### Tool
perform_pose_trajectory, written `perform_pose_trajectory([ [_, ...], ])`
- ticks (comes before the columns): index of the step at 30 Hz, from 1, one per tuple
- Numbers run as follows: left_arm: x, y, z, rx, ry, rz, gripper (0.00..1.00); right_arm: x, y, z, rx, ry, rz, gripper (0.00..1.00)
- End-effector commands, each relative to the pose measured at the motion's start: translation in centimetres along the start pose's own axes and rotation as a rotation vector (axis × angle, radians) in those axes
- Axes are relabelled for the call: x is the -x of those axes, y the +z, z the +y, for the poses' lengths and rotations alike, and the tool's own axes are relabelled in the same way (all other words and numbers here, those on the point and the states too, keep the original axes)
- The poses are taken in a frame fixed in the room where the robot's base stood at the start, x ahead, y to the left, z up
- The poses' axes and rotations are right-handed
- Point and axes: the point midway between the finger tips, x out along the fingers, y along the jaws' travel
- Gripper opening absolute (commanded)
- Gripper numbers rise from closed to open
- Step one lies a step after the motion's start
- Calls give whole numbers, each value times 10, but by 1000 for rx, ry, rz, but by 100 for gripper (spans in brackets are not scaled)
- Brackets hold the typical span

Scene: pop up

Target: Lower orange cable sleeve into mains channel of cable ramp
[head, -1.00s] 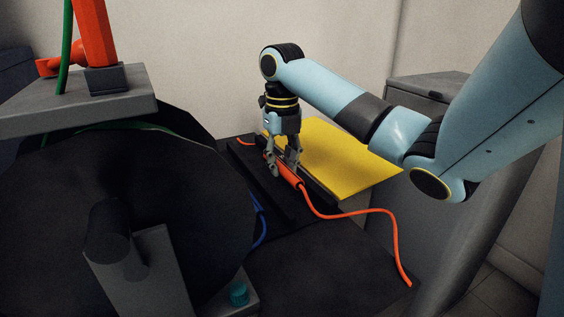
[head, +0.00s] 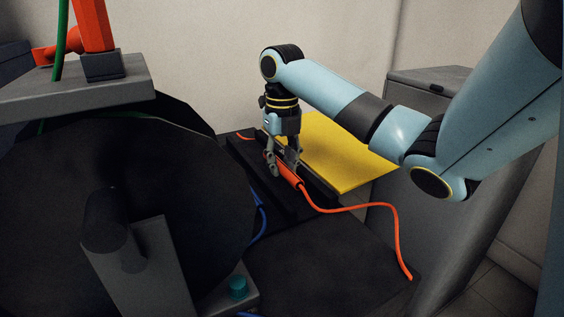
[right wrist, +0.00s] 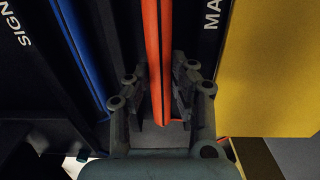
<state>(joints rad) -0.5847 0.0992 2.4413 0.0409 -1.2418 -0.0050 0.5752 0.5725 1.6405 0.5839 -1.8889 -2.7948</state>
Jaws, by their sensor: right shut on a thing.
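The orange cable sleeve (head: 289,174) is held between the fingers of my right gripper (head: 285,168), at the black cable ramp (head: 248,160). In the right wrist view the sleeve (right wrist: 151,50) runs lengthwise between the two fingers of the gripper (right wrist: 155,105), beside the lettering "MA" on the ramp. I cannot tell how deep the sleeve sits, as the fingers and shadow hide its underside. The thin orange cable (head: 350,208) trails from the sleeve to the front right. My left gripper is not in view.
The yellow lid (head: 345,155) lies open right of the ramp. A blue cable (right wrist: 82,55) runs along the ramp beside the "SIGN" lettering. A large dark reel (head: 190,220) fills the left front. A grey cabinet (head: 425,170) stands behind the arm at right.

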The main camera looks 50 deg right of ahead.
Motion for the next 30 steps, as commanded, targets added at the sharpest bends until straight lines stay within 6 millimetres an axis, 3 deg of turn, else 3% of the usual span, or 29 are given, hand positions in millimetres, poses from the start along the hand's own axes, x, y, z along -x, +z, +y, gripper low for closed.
perform_pose_trajectory([
  [30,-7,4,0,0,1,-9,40,-16,0,0,0,0,0,0],
])
